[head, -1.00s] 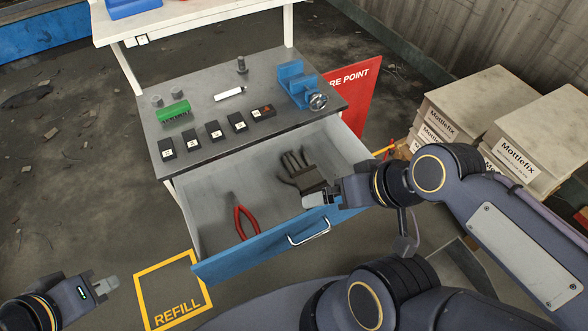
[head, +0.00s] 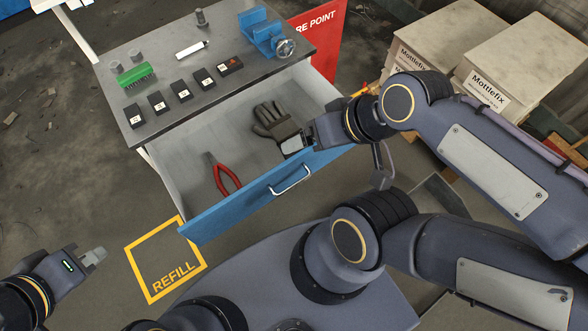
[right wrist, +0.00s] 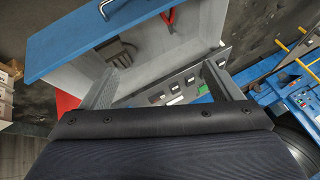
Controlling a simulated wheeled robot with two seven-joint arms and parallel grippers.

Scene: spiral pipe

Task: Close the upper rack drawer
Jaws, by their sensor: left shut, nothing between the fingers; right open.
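The upper rack drawer is pulled out, with a blue front (head: 232,208) and a metal handle (head: 290,180). It holds red-handled pliers (head: 227,178) and a dark glove (head: 275,128). My right gripper (head: 292,146) is at the inner side of the drawer front, above and behind the handle; contact is unclear. In the right wrist view its two grey fingers (right wrist: 163,88) are spread, with nothing between them, and the blue front (right wrist: 80,38) shows at upper left. My left gripper (head: 98,255) is shut and empty at lower left, away from the drawer.
The grey worktop (head: 165,115) above the drawer carries black labelled blocks, a green part (head: 137,74) and a blue vise (head: 262,32). Mottlefix boxes (head: 490,85) stand at right. A yellow REFILL square (head: 150,268) marks clear floor left of my base.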

